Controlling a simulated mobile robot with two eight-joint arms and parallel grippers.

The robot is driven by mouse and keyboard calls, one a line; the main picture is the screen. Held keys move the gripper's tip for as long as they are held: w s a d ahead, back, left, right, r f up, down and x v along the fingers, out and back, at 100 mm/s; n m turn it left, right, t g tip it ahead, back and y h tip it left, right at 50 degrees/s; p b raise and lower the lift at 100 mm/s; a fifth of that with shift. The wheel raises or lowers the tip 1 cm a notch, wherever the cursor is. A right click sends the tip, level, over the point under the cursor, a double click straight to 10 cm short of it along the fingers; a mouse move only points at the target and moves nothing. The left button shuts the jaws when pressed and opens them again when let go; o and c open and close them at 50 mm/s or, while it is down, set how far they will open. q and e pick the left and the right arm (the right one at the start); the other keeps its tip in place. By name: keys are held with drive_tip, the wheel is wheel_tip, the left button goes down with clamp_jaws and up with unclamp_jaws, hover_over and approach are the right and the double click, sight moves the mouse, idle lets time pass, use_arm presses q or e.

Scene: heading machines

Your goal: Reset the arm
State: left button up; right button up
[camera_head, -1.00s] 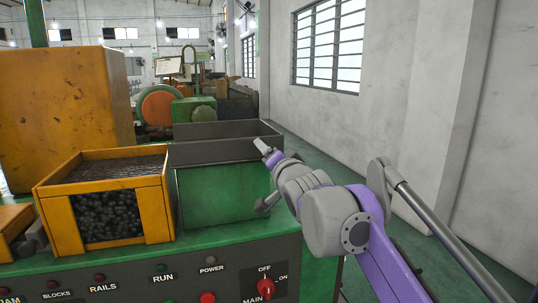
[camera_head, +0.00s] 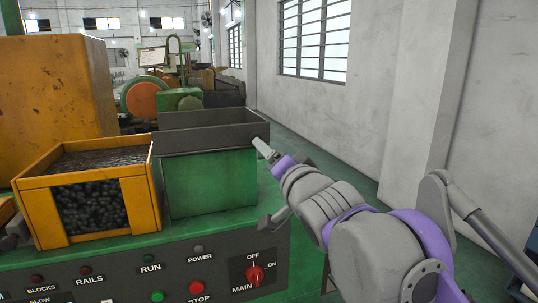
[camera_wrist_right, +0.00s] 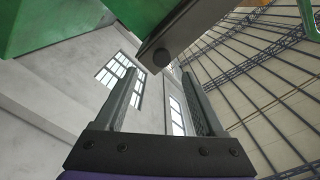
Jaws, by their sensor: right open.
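My right arm comes in from the right in the head view, with grey joints and purple links. Its gripper (camera_head: 267,185) is open and empty, beside the right end of the green bin with the dark grey rim (camera_head: 210,183). One finger shows near the bin's upper right corner and the other lower, above the console edge. In the right wrist view the two dark fingers (camera_wrist_right: 160,75) stand apart with nothing between them. My left gripper is not in view.
An orange crate of dark round pieces (camera_head: 150,195) stands left of the green bin. A control panel with a red main switch (camera_head: 254,273) is below. A white wall with windows (camera_head: 316,38) is on the right. The green floor (camera_head: 345,175) between is clear.

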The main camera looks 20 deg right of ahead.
drive_tip(key=s+d+f+n+g+h+p, duration=0.1)
drive_tip(key=s+f+n+g+p, duration=0.2)
drive_tip(key=s+f, duration=0.8)
drive_tip(key=s+d+f+n+g+h+p, duration=0.1)
drive_tip(key=s+f+n+g, duration=0.35)
drive_tip(key=f, duration=1.55)
drive_tip(key=s+a+f+n+g+y+p, duration=0.1)
drive_tip(key=s+f+g, duration=0.4)
drive_tip(key=s+f, duration=0.5)
drive_tip(key=shift+a+f+n, duration=0.45)
drive_tip(key=shift+a+f, duration=0.2)
drive_tip(key=shift+a, duration=0.1)
